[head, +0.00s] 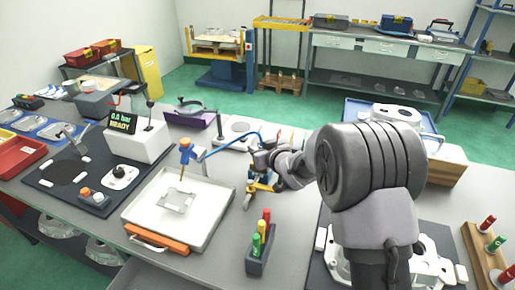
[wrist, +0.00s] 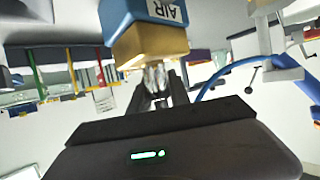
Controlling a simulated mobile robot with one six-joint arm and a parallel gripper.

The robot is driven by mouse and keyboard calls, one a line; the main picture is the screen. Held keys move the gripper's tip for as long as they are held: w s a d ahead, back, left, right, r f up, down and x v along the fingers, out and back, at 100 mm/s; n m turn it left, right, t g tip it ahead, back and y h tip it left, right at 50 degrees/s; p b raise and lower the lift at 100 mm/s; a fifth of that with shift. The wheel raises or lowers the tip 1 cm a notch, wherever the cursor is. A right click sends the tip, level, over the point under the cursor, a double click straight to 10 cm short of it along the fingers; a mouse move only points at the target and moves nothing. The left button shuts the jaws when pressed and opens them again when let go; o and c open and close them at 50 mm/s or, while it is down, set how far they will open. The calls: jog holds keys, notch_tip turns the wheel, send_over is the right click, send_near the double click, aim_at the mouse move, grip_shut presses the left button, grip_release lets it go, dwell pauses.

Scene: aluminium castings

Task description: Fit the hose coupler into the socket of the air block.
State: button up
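The blue air block (wrist: 150,14), marked AIR and upside down in the wrist view, has a brass-coloured part (wrist: 150,47) beneath its blue body. My gripper's dark fingers (wrist: 160,88) appear closed around a small silver coupler (wrist: 157,76) just below the brass. The coupler's end overlaps the brass in the picture; whether it sits in the socket is hidden. A blue hose (wrist: 214,80) runs off to the right. In the head view my gripper (head: 260,166) is above the bench, close to a yellow part (head: 259,187), and the hose (head: 228,143) arcs left from it.
A blue and orange tool (head: 187,150) stands over a pale tray (head: 217,222) holding a flat metal part. A dark rack (head: 262,262) with coloured handles stands in front of my gripper. A box with a display (head: 122,121) reads 0.0 bar, READY. Some bench surface between tray and rack is bare.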

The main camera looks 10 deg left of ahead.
jog(key=o, duration=0.4)
jog(key=shift+o, duration=0.2)
jog(key=p+v, duration=0.4)
jog(key=v, duration=1.3)
jog(key=shift+s+d+p, duration=0.15)
jog(key=shift+d+p, duration=0.05)
jog(key=shift+p, duration=0.1)
jog(key=shift+r, duration=0.1)
